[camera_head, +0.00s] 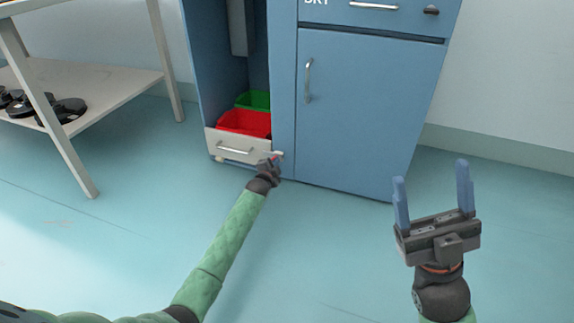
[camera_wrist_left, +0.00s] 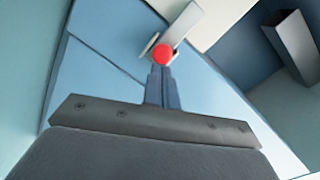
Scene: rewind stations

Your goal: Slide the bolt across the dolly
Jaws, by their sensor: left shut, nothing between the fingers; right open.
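The dolly (camera_head: 222,145) is a low, pale unit in the open bottom bay of the blue cabinet, with a handle on its front. The bolt is a pale bar (camera_head: 270,153) at the dolly's right front corner; its red knob (camera_wrist_left: 163,54) shows clearly in the left wrist view. My left gripper (camera_head: 272,164) is shut and empty, its fingertips at the knob in the left wrist view (camera_wrist_left: 161,74). Whether they touch it I cannot tell. The gripper hides part of the bolt in the head view. My right gripper (camera_head: 431,173) is open and empty, over the floor at right.
A red bin (camera_head: 245,122) and a green bin (camera_head: 254,100) sit in the dolly. The closed blue cabinet door (camera_head: 365,110) is to its right. A pale shelf table (camera_head: 110,90) with black discs stands at left. The floor in front is clear.

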